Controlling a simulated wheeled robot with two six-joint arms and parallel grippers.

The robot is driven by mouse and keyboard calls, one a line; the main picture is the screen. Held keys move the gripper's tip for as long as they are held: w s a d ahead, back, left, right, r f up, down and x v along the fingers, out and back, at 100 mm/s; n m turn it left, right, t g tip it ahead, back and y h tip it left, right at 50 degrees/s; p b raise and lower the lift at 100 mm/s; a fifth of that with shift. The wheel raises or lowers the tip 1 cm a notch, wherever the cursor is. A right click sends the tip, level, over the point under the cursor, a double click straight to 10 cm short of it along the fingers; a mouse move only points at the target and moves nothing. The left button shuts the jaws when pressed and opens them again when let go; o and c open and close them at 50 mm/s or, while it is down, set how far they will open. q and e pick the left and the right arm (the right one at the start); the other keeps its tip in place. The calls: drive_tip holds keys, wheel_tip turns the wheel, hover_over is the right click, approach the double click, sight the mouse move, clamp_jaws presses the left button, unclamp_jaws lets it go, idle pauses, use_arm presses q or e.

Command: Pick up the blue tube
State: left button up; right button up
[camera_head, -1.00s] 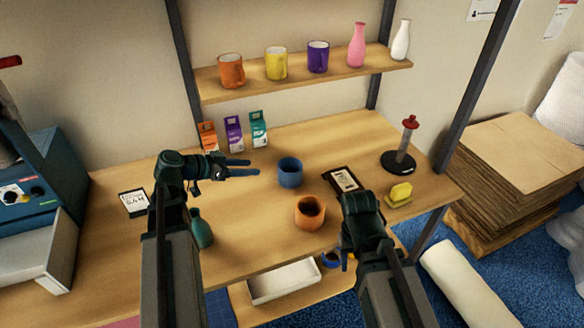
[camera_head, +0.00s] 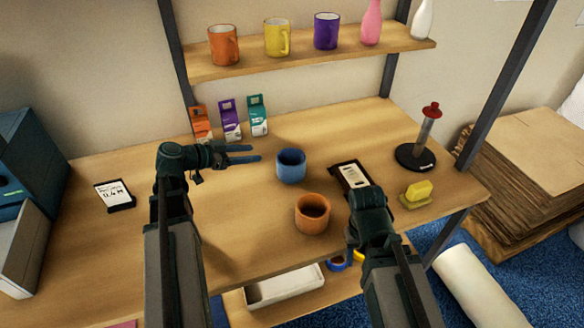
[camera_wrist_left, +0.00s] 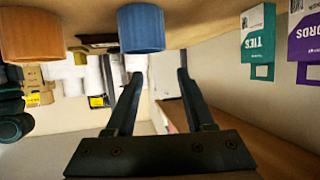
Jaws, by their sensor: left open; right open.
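The blue tube (camera_head: 291,173), a short, cup-like open cylinder, stands upright on the table right of my left gripper. It also shows at the top of the left wrist view (camera_wrist_left: 141,28), where the table appears overhead. My left gripper (camera_head: 257,153) is open and empty, its two fingers pointing right towards the tube and apart from it. In the left wrist view the fingers (camera_wrist_left: 160,78) are spread, with the tube beyond and above the left finger. My right gripper (camera_head: 350,238) is at the table's front edge, its fingers mostly hidden by its wrist.
An orange pot (camera_head: 312,217) stands just in front of the tube. Three small cartons (camera_head: 231,122) stand behind my left gripper. A dark-framed label (camera_head: 352,177), a yellow block (camera_head: 418,192) and a red-topped stand (camera_head: 416,157) are to the right. A shelf (camera_head: 310,55) hangs above.

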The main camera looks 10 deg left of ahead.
use_arm(q)
drive_tip(key=b, duration=0.3)
approach(289, 151)
drive_tip(key=shift+x, duration=0.85)
drive_tip(key=shift+w+d, duration=0.35)
drive_tip(key=shift+d, duration=0.2)
drive_tip(key=shift+w+d+f+b, duration=0.2)
drive_tip(key=shift+w+f+b, duration=0.1)
drive_tip(key=shift+w+b, duration=0.15)
drive_tip(key=b+x, duration=0.1)
drive_tip(key=x, duration=0.3)
drive_tip(key=shift+w+f+b, duration=0.1)
drive_tip(key=shift+f+b, duration=0.1)
drive_tip(key=shift+b, duration=0.15)
clamp_jaws()
